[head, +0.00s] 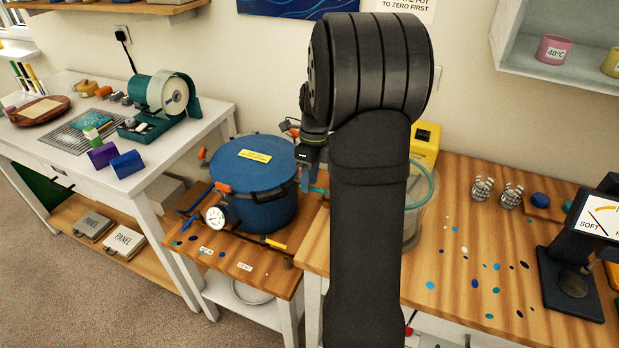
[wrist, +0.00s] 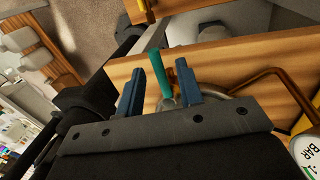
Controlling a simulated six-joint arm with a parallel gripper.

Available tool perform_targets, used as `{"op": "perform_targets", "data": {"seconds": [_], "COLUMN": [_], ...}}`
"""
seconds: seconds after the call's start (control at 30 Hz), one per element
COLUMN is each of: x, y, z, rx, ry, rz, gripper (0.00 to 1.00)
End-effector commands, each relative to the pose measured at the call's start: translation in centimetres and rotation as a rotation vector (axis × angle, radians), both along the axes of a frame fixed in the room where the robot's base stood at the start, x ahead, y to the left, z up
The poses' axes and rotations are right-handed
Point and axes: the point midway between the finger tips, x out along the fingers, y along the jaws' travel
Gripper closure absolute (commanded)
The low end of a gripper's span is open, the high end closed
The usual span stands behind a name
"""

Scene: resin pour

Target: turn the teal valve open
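The teal valve handle (wrist: 158,74) stands up in the middle of the wrist view, with a metal fitting at its base. My gripper (wrist: 160,88) is open, with one blue-grey finger on each side of the handle. In the head view my gripper (head: 306,180) is beside the right side of the blue pressure pot (head: 255,180). A small teal piece (head: 319,190) shows just right of it; my arm hides much of that spot.
A copper-coloured pipe (wrist: 275,78) and a gauge marked BAR (wrist: 308,150) are at the right in the wrist view. In the head view, a clear bucket (head: 417,205) stands behind my arm and a yellow box (head: 426,140) is behind it. A dial gauge (head: 215,217) is at the pot's front.

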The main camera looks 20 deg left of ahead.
Motion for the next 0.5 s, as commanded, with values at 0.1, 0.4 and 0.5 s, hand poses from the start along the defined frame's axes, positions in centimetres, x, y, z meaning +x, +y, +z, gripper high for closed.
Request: {"op": "perform_targets", "data": {"seconds": [0.1, 0.4, 0.5], "x": [0.0, 0.4, 0.8], "y": [0.0, 0.0, 0.0], "z": [0.0, 1.7, 3.6], "rx": [-0.001, 0.001, 0.001], "ry": [0.001, -0.003, -0.003], "rz": [0.001, 0.001, 0.001], "gripper": [0.67, 0.67, 0.67]}}
